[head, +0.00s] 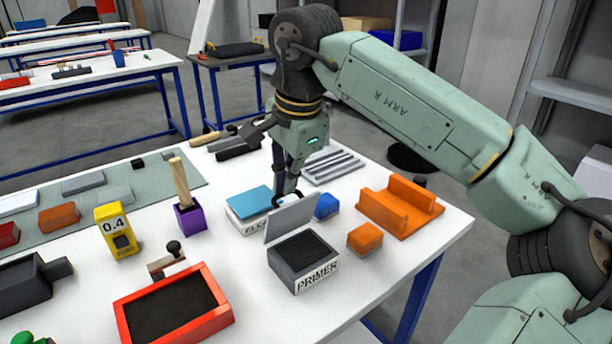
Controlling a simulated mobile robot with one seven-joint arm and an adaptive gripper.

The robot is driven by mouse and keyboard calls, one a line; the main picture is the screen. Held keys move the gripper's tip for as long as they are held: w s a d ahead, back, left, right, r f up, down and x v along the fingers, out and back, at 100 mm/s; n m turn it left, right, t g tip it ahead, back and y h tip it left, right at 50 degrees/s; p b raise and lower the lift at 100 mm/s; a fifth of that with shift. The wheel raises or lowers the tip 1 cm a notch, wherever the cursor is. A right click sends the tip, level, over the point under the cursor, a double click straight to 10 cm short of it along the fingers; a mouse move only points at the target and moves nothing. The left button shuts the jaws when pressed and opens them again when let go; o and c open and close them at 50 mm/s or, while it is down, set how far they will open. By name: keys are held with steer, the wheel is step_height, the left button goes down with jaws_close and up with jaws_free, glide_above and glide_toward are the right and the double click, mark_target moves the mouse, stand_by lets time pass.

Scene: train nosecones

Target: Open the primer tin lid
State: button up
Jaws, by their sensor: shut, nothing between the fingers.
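The primer tin (297,259) is a dark box with a white PRIMER label, on the white table near the middle of the head view. Its grey lid (291,217) stands raised, tilted up from the tin's back edge, and the dark ribbed inside shows. My gripper (286,196) points down just behind the raised lid. It is shut and holds nothing. Its fingertips are partly hidden by the lid, so I cannot tell whether they touch it.
A blue-topped box (249,200) stands left of my gripper. A blue block (326,206), an orange block (365,238) and an orange cradle (399,207) lie to the right. A red tray (222,318) and purple holder (190,217) stand left.

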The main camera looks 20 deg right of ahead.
steer(key=shift+o, duration=0.6)
steer(key=shift+s+d+f, duration=0.1)
steer(key=shift+s+f, duration=0.6)
steer(key=shift+o, duration=0.6)
steer(key=shift+s, duration=0.15)
steer(key=o, duration=0.3)
steer(key=shift+f+g, duration=0.2)
steer(key=shift+g, duration=0.1)
steer(key=shift+w, duration=0.35)
step_height(320, 180, up, 12)
steer(key=s, duration=0.2)
steer(key=shift+d, duration=0.35)
